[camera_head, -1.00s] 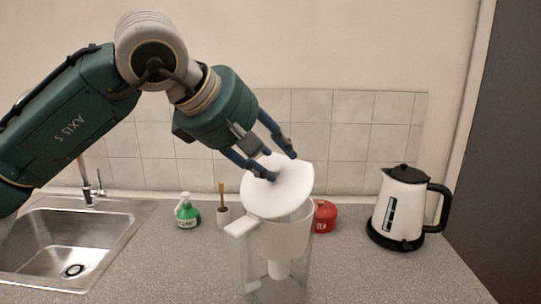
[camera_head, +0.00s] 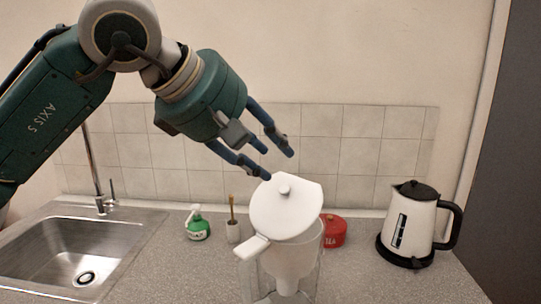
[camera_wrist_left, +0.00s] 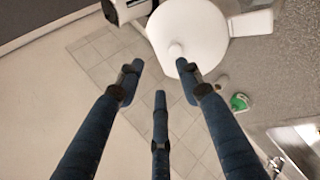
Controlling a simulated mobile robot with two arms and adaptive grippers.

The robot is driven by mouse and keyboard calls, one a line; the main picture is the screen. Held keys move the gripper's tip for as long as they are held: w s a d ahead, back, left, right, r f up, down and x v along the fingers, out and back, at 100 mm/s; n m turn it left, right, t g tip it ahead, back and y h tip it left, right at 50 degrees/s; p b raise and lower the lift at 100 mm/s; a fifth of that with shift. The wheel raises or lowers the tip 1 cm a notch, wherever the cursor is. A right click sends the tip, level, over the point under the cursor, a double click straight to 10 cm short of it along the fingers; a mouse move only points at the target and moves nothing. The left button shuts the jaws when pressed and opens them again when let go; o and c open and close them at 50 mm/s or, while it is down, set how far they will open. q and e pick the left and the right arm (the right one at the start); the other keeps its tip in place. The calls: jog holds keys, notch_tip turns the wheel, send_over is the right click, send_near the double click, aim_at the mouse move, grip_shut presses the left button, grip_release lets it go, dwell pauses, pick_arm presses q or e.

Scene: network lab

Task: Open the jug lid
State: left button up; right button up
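The jug (camera_head: 311,272) stands on the counter, with a clear body, a white inner part and a white handle (camera_head: 252,247). Its round white lid (camera_head: 290,212) is tilted, its far side raised above the rim and its lower edge near the handle. A small knob (camera_head: 284,190) sits on the lid. My left gripper (camera_head: 269,152) is open and empty, above and behind the lid, apart from it. In the left wrist view, the spread fingers (camera_wrist_left: 160,80) are empty, with the lid (camera_wrist_left: 195,35) beyond them. My right gripper is not in view.
A white and black kettle (camera_head: 421,225) stands to the right. A red tin (camera_head: 335,231), a green soap bottle (camera_head: 197,226) and a brush in a holder (camera_head: 233,232) stand near the tiled wall. A sink (camera_head: 75,255) is at the left.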

pick_arm(q)
jog(key=shift+w+r+p+v, duration=0.15)
jog(key=shift+p+v, duration=0.4)
jog(key=shift+v, duration=0.85)
jog(key=shift+w+r+p+v, duration=0.15)
jog(key=shift+p+v, duration=0.4)
jog(key=shift+v, duration=0.8)
jog(key=shift+d, duration=0.25)
jog(key=v, duration=1.2)
